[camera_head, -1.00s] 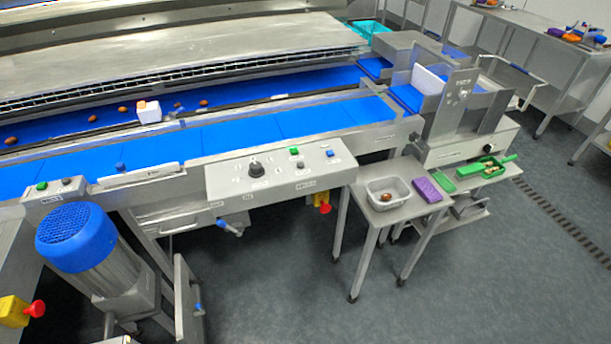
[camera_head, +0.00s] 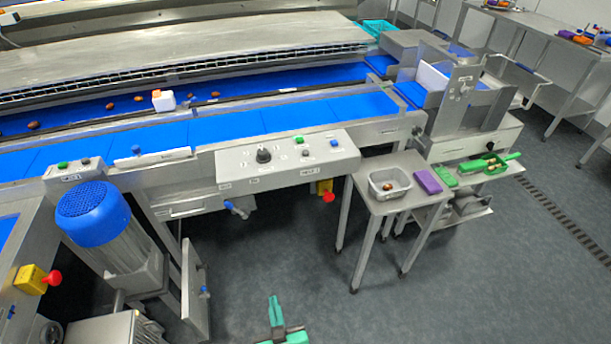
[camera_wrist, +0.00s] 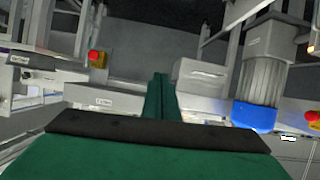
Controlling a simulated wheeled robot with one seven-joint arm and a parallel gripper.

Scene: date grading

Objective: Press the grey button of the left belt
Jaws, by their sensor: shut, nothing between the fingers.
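A small control box (camera_head: 75,172) at the left end of the blue belt carries a green button (camera_head: 62,165) and a dark grey button (camera_head: 86,161). A wider panel (camera_head: 232,168) to its right carries a black knob (camera_head: 263,155), a green button (camera_head: 299,140), a small dark grey button (camera_head: 305,153) and a blue button (camera_head: 334,143). The labels are too small to read. My gripper (camera_head: 274,302), with green fingers, is shut and empty over the floor, well in front of both. In the wrist view its fingertips (camera_wrist: 160,78) touch no button.
A blue-capped motor (camera_head: 95,215) stands below the small box. A yellow box with a red button (camera_head: 52,278) is at the lower left; another (camera_head: 328,197) hangs under the wide panel. A small table (camera_head: 385,208) with a grey tub stands right. Floor between is clear.

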